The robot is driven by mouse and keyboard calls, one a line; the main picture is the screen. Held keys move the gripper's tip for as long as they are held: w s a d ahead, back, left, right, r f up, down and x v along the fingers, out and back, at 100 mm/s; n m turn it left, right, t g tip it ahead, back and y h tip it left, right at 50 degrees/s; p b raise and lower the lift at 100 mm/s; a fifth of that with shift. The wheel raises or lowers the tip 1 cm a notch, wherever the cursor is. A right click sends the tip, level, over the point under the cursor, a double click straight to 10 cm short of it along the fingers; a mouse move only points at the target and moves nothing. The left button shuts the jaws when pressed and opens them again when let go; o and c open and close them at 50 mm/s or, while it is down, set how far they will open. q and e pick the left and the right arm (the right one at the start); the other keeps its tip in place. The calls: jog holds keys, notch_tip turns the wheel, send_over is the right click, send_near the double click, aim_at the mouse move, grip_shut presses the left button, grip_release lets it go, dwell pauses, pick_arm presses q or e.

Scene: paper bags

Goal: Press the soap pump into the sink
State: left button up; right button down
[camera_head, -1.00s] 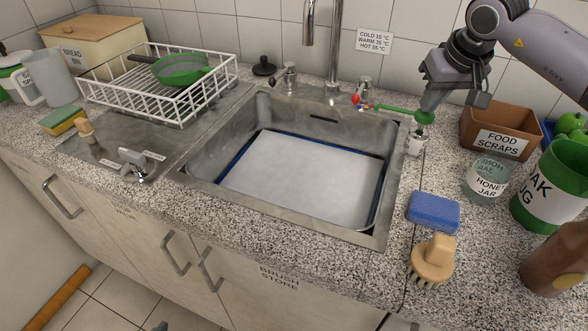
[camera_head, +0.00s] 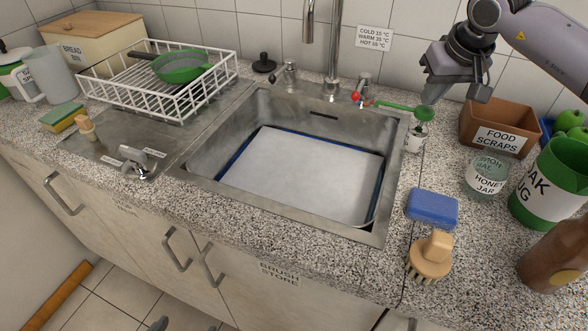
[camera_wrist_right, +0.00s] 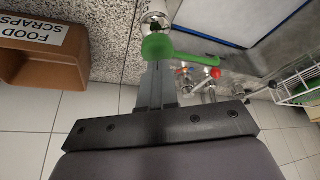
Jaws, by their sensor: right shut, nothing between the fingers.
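The soap pump has a white-labelled bottle (camera_head: 416,140) and a green pump head (camera_head: 424,113) with a long green spout pointing left to the sink (camera_head: 400,190). It stands on the counter at the sink's back right corner. My right gripper (camera_head: 430,98) is shut and empty, fingers pointing down just above the pump head. In the right wrist view, the closed fingertips (camera_wrist_right: 157,66) are next to the green head (camera_wrist_right: 157,47). I cannot tell whether they touch it. My left gripper is not in view.
A food scraps box (camera_head: 498,128), glass honey jar (camera_head: 487,174) and green mug (camera_head: 552,185) stand to the right. A blue sponge (camera_head: 432,208) and wooden brush (camera_head: 432,258) lie in front. The tap (camera_head: 333,50) rises behind the sink, whose basin holds a pale, blue-edged mat (camera_head: 305,170).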

jog(key=shift+s+f+b, duration=0.1)
jog(key=shift+f+b, duration=0.45)
jog(key=shift+f, duration=0.65)
jog(key=shift+r+p, duration=1.05)
jog(key=shift+r, duration=0.3)
notch_tip(320, 180, up, 5)
jog(key=p, duration=0.4)
jog(key=shift+f, duration=0.15)
jog(key=shift+r+p, duration=0.3)
jog(key=shift+r, duration=0.4)
